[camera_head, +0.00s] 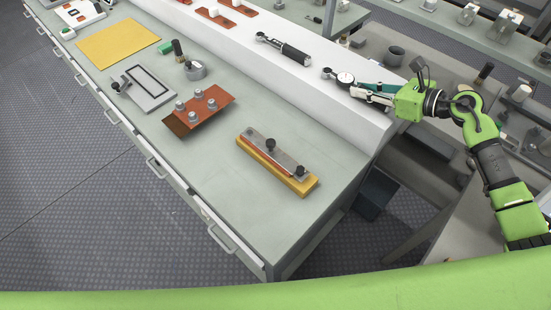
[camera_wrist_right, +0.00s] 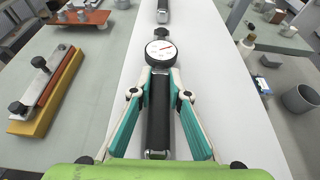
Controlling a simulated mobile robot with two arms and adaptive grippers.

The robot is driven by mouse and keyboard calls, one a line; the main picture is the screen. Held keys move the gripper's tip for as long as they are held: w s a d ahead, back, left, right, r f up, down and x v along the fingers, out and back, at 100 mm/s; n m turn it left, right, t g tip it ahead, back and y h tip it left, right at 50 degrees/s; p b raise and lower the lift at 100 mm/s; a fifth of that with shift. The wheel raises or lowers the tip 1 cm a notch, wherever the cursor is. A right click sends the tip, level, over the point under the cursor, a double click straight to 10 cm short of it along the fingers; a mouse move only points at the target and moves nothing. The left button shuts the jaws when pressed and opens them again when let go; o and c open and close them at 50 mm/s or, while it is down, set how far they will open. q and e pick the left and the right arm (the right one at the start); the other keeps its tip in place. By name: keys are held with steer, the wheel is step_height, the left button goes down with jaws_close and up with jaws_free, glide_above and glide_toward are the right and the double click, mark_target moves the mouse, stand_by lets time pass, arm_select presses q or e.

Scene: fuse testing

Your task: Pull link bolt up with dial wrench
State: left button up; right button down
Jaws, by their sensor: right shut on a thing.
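My right gripper (camera_head: 366,91) is shut on the dial wrench (camera_head: 345,78), over the white raised shelf. In the right wrist view its teal fingers (camera_wrist_right: 160,95) stand on both sides of the wrench's black handle (camera_wrist_right: 160,125), and the round white dial (camera_wrist_right: 160,50) points away from me. I cannot tell whether the wrench touches the shelf. A grey metal link bar (camera_head: 280,156) with black knob-like bolts (camera_head: 270,144) lies on a yellow block (camera_head: 300,187) at the bench's near right end. It also shows in the wrist view (camera_wrist_right: 35,88). My left gripper is not in view.
Another black-handled tool (camera_head: 294,53) lies farther along the shelf (camera_head: 320,100). A brown plate with grey posts (camera_head: 199,110), a grey frame (camera_head: 150,86) and a yellow sheet (camera_head: 118,43) lie on the bench. The bench top in front of the link is bare.

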steer(key=shift+r+p, duration=1.75)
steer(key=shift+r, duration=1.4)
